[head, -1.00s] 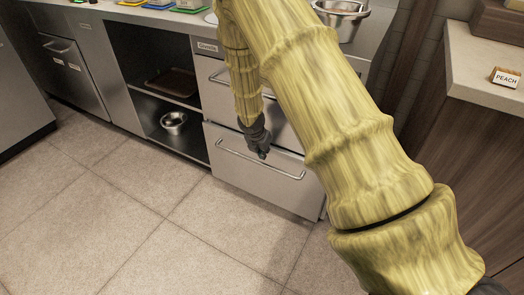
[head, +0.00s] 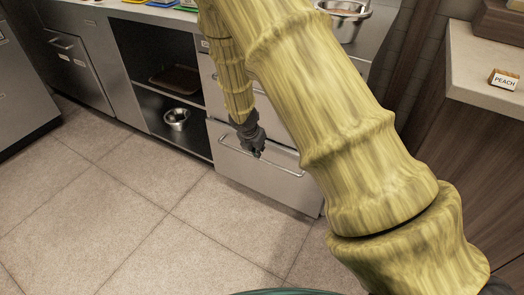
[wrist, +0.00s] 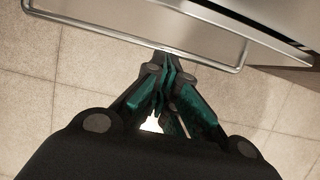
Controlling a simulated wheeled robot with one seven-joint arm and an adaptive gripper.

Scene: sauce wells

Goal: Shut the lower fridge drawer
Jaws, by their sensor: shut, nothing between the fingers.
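The lower fridge drawer (head: 262,177) is a plain metal front with a long bar handle (head: 286,169), low in the counter. It looks close to flush with the cabinet, but I cannot tell whether a small gap is left. My gripper (head: 258,153) is shut and empty, at the drawer's upper part by the handle. In the wrist view the fingertips of my gripper (wrist: 170,58) are together beside the bar handle (wrist: 110,31); I cannot tell whether they touch it. My arm hides the drawer's upper right part.
Left of the drawer is an open shelf bay with a metal bowl (head: 177,119) and a brown tray (head: 175,80). A wood-sided counter (head: 490,150) with a PEACH sign (head: 505,80) stands at right. The tiled floor (head: 120,210) in front is clear.

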